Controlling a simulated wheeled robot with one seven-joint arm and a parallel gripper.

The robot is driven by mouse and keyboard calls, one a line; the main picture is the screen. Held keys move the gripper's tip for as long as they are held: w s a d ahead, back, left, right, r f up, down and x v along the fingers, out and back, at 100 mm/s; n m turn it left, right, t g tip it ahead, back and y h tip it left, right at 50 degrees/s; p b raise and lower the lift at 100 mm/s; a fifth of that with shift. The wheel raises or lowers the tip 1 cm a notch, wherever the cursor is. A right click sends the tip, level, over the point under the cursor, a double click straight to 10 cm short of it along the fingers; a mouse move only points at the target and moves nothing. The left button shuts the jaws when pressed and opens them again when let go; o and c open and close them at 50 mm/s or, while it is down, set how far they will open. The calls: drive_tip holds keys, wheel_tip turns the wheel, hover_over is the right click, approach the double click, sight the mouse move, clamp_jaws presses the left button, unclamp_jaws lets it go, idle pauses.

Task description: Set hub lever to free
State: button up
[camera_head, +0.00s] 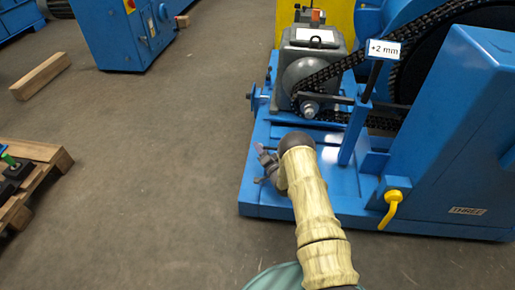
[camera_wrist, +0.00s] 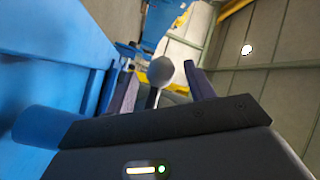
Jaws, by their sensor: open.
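In the wrist view, a grey ball knob (camera_wrist: 161,71) on a short dark stem shows between the two fingers of my gripper (camera_wrist: 157,68). It looks like the end of the hub lever, but its setting cannot be read. The fingers stand apart on either side of the knob in the picture; no contact is visible, and the depth is unclear. In the head view, my gripper (camera_head: 267,166) is small and partly hidden by my arm, low over the left part of the blue chain drive base (camera_head: 262,195).
The chain (camera_head: 328,73) runs from the small sprocket to the large wheel. A "+2 mm" sign (camera_head: 385,50) stands before it. A yellow handle (camera_head: 392,208) hangs on the front of the blue base. A pallet (camera_head: 38,160) lies left; the floor between is clear.

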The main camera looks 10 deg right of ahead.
drive_tip(key=x, duration=0.1)
drive_tip(key=b+x, duration=0.1)
drive_tip(key=shift+w+a+f, duration=0.15)
drive_tip(key=shift+w+a, duration=0.15)
drive_tip(key=shift+w, duration=0.65)
drive_tip(key=shift+a, duration=0.1)
clamp_jaws()
